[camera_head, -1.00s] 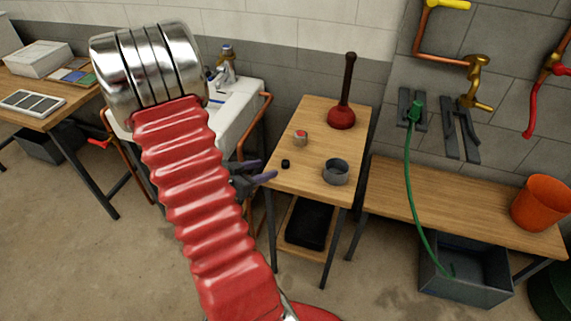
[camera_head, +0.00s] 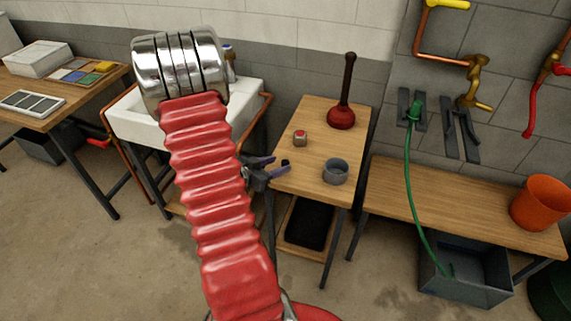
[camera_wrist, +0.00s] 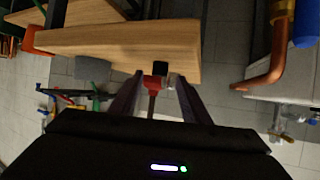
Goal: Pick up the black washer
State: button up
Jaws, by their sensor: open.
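The black washer (camera_head: 285,162) is a small dark piece near the left edge of the small wooden table. In the wrist view the washer (camera_wrist: 160,68) shows as a black block in the gap between my fingertips. My gripper (camera_head: 281,167) is open, with its purple-grey fingers reaching over the table's left edge toward the washer. In the wrist view my gripper (camera_wrist: 159,78) has a finger on either side of the washer's line. I cannot tell whether a finger touches it.
The small table (camera_head: 308,180) also bears a red-topped tin (camera_head: 300,138), a grey cup (camera_head: 335,172) and a plunger (camera_head: 341,118). A white sink (camera_head: 135,125) stands to the left. A bench (camera_head: 390,190) with an orange bucket (camera_head: 540,203) stands to the right.

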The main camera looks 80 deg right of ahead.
aim_at(285, 162)
jog(key=shift+x, duration=1.6)
jog(key=shift+r, duration=0.1)
grip_shut()
